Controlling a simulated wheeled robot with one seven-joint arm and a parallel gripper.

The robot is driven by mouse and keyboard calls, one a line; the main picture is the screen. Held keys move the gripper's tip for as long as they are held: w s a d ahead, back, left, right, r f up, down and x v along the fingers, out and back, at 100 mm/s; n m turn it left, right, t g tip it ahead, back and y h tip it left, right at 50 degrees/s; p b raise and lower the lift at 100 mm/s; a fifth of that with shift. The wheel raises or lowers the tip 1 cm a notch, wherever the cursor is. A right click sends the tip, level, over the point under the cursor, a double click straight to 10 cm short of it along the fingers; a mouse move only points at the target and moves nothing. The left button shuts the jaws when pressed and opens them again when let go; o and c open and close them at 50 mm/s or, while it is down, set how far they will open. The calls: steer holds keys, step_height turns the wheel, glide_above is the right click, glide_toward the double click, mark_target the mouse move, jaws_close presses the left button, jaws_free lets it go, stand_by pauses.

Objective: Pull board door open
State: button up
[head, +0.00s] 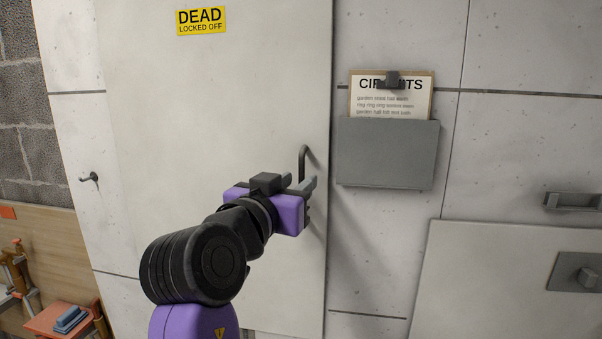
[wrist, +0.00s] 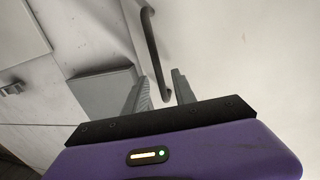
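The board door (head: 215,110) is a tall pale panel with a yellow "DEAD LOCKED OFF" sign (head: 201,20). It looks shut, its right edge close to the wall. Its dark bar handle (head: 303,155) stands upright near the right edge; my gripper hides its lower part in the head view. My gripper (head: 312,190) is at the handle's lower part. In the wrist view its two grey fingers are apart, and the handle (wrist: 151,45) runs down into the space between them. I see a gap beside the handle; contact cannot be told.
A grey wall pocket (head: 385,153) holds a clipboard (head: 391,95) just right of the door. A pale panel with a grey latch (head: 588,276) is at lower right. A wall hook (head: 90,178) is left of the door. Tools and a red stool (head: 62,318) are at lower left.

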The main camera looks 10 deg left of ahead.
steer(key=shift+p+x, duration=0.3)
steer(key=shift+x, duration=1.2)
steer(key=shift+c, duration=0.4)
jaws_close()
